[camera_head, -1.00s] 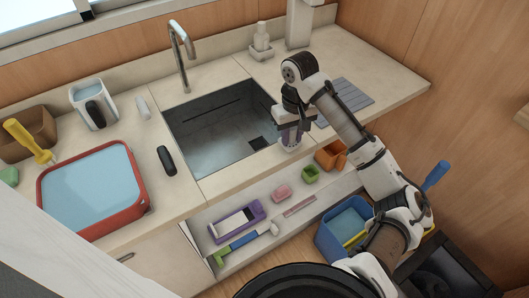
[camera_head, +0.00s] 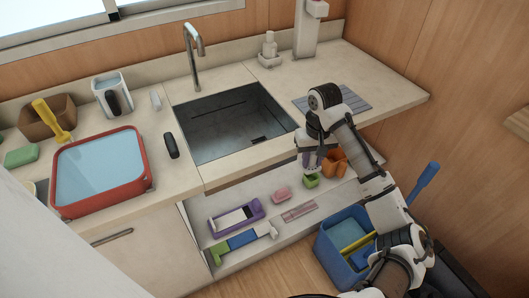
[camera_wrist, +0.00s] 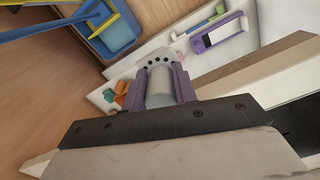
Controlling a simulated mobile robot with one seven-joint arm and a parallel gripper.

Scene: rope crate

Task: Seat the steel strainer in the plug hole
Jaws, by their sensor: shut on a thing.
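The steel strainer (camera_wrist: 161,84) shows in the wrist view as a pale grey cylinder with a ring of dark holes at its far end. My gripper (camera_wrist: 163,78) is shut on it, with a purple finger on each side. In the head view my gripper (camera_head: 312,164) hangs in front of the counter, right of and nearer than the sink (camera_head: 222,113). The strainer is small and partly hidden there. A dark square patch (camera_head: 258,139) at the near right of the basin floor may be the plug hole; the counter edge partly hides it.
Below the counter front, a pale shelf holds a purple holder (camera_head: 237,216), a pink piece (camera_head: 281,195), a green cup (camera_head: 311,181) and an orange cup (camera_head: 335,163). A blue bin (camera_head: 345,250) stands at right. A red tub (camera_head: 103,172) and tall tap (camera_head: 193,50) are left and behind.

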